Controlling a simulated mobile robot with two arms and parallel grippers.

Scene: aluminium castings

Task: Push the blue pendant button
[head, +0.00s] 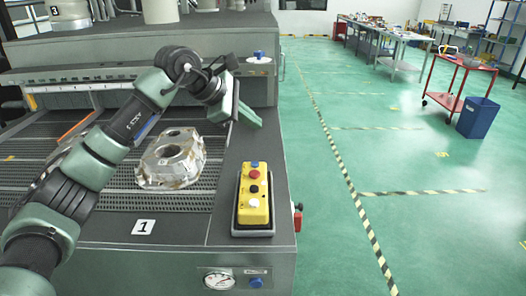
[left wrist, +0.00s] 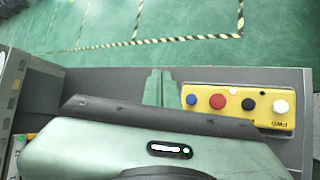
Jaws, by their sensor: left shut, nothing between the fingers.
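The yellow pendant (head: 254,211) lies on the grey machine top, right of the casting. Its blue button (head: 255,164) is at the far end, followed toward me by red, black and white buttons. In the left wrist view the pendant (left wrist: 270,115) is at the right, with the blue button (left wrist: 191,99) at its left end. My left gripper (head: 250,117) is shut and empty, above and beyond the blue button in the head view. In the left wrist view its fingertips (left wrist: 158,75) are just left of the blue button. My right gripper is not in view.
An aluminium casting (head: 170,160) sits on the slatted bed beneath my left arm. Another blue button (head: 258,54) stands on a white base at the back. A red knob (head: 297,218) juts from the machine's right side. The green floor to the right is clear nearby.

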